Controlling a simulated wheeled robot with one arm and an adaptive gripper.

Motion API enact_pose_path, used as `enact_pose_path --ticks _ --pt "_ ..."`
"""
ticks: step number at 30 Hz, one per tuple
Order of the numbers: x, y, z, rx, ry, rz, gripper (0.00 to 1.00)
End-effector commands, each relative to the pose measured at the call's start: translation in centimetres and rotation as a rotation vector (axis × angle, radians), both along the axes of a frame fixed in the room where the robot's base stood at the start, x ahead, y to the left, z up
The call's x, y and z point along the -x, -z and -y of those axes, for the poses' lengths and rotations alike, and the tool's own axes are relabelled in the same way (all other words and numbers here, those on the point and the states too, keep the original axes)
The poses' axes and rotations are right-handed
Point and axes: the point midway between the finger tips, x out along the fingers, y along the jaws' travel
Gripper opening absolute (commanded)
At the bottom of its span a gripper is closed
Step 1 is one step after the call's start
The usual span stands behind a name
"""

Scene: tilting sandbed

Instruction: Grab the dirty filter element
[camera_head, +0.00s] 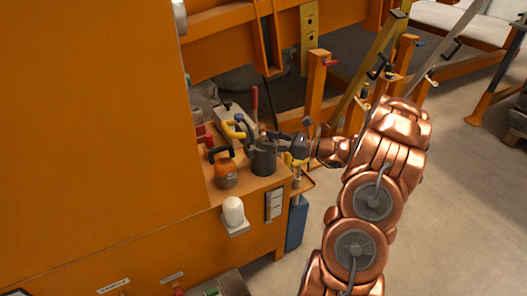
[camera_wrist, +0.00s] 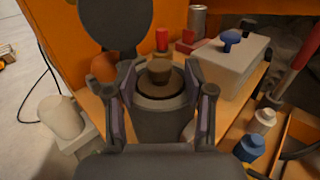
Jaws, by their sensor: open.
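A dark grey canister (camera_head: 263,158) stands near the right edge of the orange bench. In the wrist view the canister (camera_wrist: 160,122) is open at the top, and a brown, dirty-looking element (camera_wrist: 160,71) shows in its mouth. I take this to be the dirty filter element; its lower part is hidden inside. My gripper (camera_wrist: 160,78) is open, its fingers on either side of the canister's mouth. Whether they touch anything I cannot tell. In the head view my gripper (camera_head: 284,143) reaches in from the right over the canister.
A dark round disc (camera_wrist: 115,20) rises behind the canister. A white cylinder (camera_head: 233,209) sits on a small ledge at the bench front. An orange object (camera_head: 226,171) stands left of the canister. A grey box with a blue knob (camera_wrist: 228,68) and small bottles (camera_wrist: 250,148) are to the right.

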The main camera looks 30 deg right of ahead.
Motion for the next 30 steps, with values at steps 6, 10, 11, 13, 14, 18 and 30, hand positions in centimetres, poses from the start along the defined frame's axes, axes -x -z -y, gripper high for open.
enact_pose_path --ticks 6,10,11,13,14,18,30 --pt "-1.7 0.0 -1.5 0.001 -0.002 0.001 0.53" --pt "-1.8 0.0 -1.6 0.001 -0.001 0.001 0.53" --pt "-1.8 0.0 -1.6 0.001 -0.001 0.001 0.53" --pt "-1.8 0.0 -1.6 0.001 -0.001 0.001 0.53" --pt "-1.8 0.0 -1.5 0.001 -0.001 0.001 0.53" --pt "-1.8 0.0 -1.5 0.000 0.000 0.000 0.40" --pt "-1.8 0.0 -1.5 0.000 0.000 0.000 0.00"
